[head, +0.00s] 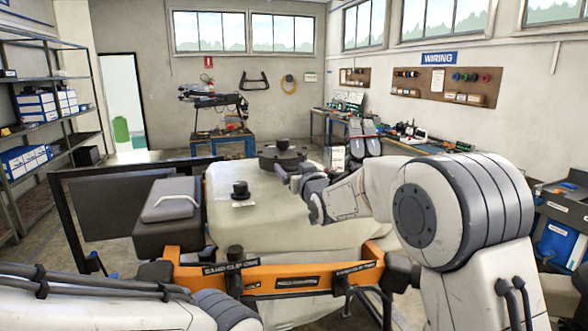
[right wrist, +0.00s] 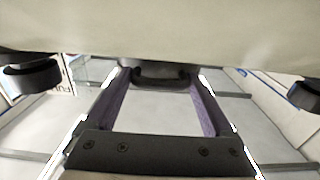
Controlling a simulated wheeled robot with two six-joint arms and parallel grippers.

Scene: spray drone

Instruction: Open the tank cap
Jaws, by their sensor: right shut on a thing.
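The pale tank (head: 285,215) of the drone stands in front of me. A wide round dark cap (head: 268,162) with a small knob on top sits at the tank's far end. My right gripper (head: 284,172) reaches in from the right and is at the cap's near edge. In the right wrist view its two purple-lined fingers (right wrist: 160,82) stand on either side of a dark handle-like part of the cap (right wrist: 160,76), shut on it. The fingertips' contact is partly hidden. My left arm shows at the lower left, but its gripper is out of view.
A smaller black knob (head: 240,188) stands on the tank nearer me. A dark grey box with a handle (head: 171,200) is left of the tank. An orange frame bar (head: 285,278) crosses in front. A shelf (head: 45,105) stands at far left, a workbench (head: 395,143) at the back right.

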